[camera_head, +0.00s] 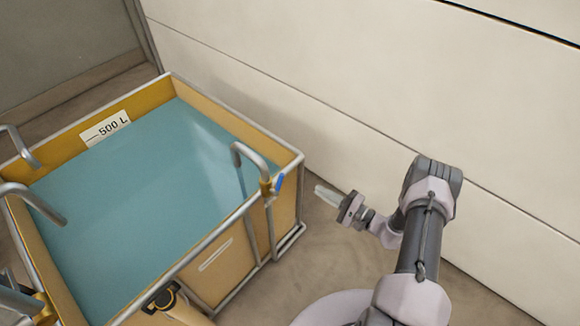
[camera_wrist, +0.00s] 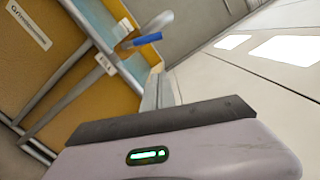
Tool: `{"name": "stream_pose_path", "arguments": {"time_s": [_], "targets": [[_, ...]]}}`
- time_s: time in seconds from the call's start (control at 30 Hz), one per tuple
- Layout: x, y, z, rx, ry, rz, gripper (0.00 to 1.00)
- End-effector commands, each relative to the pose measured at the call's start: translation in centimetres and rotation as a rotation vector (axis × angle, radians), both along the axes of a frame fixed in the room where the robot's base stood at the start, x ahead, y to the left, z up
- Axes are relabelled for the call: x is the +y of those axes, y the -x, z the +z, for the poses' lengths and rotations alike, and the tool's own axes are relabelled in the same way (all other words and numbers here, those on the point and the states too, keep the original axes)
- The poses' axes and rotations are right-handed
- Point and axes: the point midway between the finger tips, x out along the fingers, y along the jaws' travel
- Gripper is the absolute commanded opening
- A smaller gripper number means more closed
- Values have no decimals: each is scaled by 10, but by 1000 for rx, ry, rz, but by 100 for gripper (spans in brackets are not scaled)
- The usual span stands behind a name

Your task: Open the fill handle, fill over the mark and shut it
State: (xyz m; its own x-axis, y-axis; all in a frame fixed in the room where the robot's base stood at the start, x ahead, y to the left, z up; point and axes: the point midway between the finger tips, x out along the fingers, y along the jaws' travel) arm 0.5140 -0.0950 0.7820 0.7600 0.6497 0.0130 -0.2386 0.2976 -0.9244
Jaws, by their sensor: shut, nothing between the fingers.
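A yellow tank (camera_head: 221,255) in a grey pipe frame holds blue-green water (camera_head: 150,190). A white plate marked "500 L" (camera_head: 105,128) is on its far inner wall, and the water surface lies close below the plate. A grey fill pipe (camera_head: 250,153) hooks over the right rim. A thin darker blue strip shows below its mouth; I cannot tell whether it is a stream or a reflection. The blue fill handle (camera_head: 279,183) is on this pipe and also shows in the wrist view (camera_wrist: 141,40). My gripper (camera_head: 322,192) is shut and empty, right of the handle and apart from it.
A small "FILL" label (camera_wrist: 105,64) is on the tank by the handle. More grey pipes (camera_head: 28,200) bend over the tank's left rim. A pale panelled wall (camera_head: 330,80) stands behind. Bare floor (camera_head: 320,250) lies between the tank and my arm.

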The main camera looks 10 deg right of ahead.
Motion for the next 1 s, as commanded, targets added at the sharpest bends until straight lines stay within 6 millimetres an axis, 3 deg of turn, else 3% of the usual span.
{"name": "stream_pose_path", "arguments": {"time_s": [0.13, 0.57, 0.8, 1.0], "targets": [[0, -6, -9, -17, 14, -40, 0], [58, -76, -9, -16, 14, -32, 0], [87, -64, 5, -13, 11, -34, 0], [92, -61, 8, -14, 12, -35, 0]]}}
